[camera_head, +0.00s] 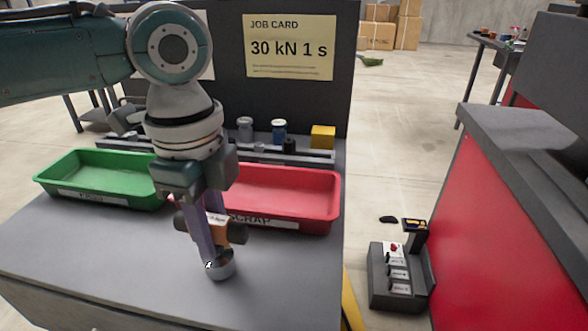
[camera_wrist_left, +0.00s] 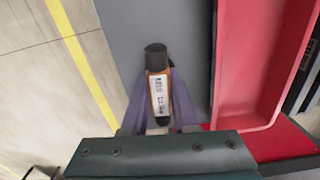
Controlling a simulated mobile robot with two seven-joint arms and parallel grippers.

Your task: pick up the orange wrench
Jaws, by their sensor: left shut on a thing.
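The orange wrench (camera_head: 236,232) shows as a short orange body with dark ends and a white label. It is between the purple fingers of my left gripper (camera_head: 212,252), which is shut on it above the grey bench top, in front of the red bin. In the left wrist view the wrench (camera_wrist_left: 158,92) lies between the fingers, its black end pointing away from the gripper. The fingers hide part of it. A round grey metal piece (camera_head: 222,267) shows at the fingertips; I cannot tell whether it touches them. My right gripper is not in view.
The red scrap bin (camera_head: 318,178) stands right behind the gripper; a green bin (camera_head: 70,178) stands to the left. Behind them is a rack with jars and a yellow block (camera_head: 323,136). The bench's front left (camera_head: 90,255) is clear. A red machine stands at the right.

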